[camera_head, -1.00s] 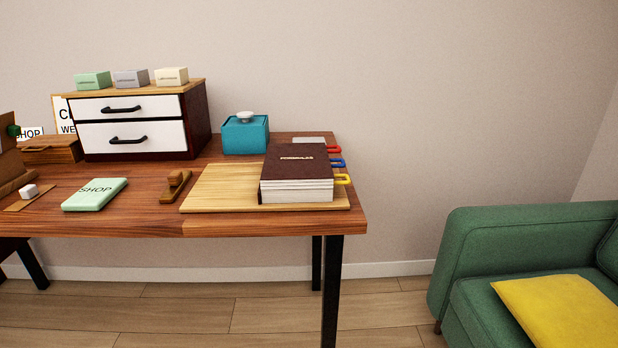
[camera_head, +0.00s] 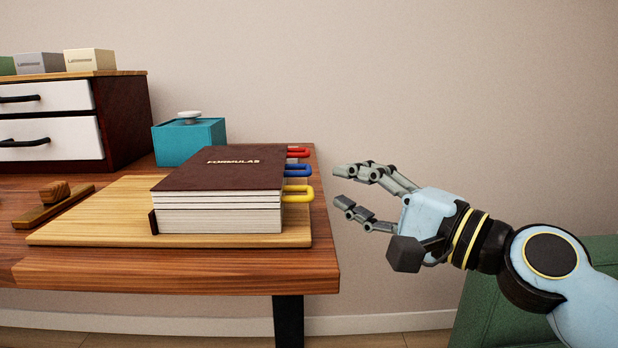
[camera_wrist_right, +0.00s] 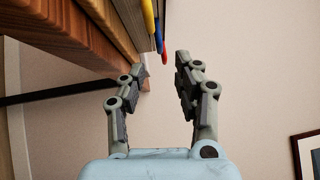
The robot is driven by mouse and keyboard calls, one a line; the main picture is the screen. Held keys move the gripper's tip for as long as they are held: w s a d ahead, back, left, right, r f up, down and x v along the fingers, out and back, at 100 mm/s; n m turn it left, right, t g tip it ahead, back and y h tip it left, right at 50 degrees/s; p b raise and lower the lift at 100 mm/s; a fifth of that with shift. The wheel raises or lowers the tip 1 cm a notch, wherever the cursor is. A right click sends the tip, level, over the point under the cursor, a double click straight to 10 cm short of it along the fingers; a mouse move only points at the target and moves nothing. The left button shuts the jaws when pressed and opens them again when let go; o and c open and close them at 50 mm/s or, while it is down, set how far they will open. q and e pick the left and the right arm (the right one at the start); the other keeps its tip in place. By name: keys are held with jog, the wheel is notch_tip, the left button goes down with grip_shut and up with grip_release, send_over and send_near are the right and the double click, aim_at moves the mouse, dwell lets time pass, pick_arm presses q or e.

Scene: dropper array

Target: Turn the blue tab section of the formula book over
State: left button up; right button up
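The formula book (camera_head: 222,167) lies closed on a light wooden board (camera_head: 95,228) at the right end of the table. It has a brown cover and thick white page sections. Three loop tabs stick out from its right side: the yellow tab (camera_head: 298,194) nearest, the blue tab (camera_head: 298,170) in the middle, the red tab (camera_head: 299,152) farthest. In the right wrist view the blue tab (camera_wrist_right: 158,38) shows between yellow and red, beyond the fingers. My right gripper (camera_head: 340,186) is open and empty, to the right of the tabs and apart from them. My left gripper is out of view.
A teal box (camera_head: 190,140) with a white knob stands behind the book. A drawer cabinet (camera_head: 122,118) and a wooden stamp-like block (camera_head: 55,200) are to the left. The table's right edge is just past the board; the space beyond it is free above a green sofa (camera_head: 482,305).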

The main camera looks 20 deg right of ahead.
aim_at(309, 168)
jog(key=x, duration=0.8)
jog(key=shift+w+f, duration=0.1)
jog(key=shift+w, duration=0.15)
jog(key=shift+c, duration=0.4)
grip_shut()
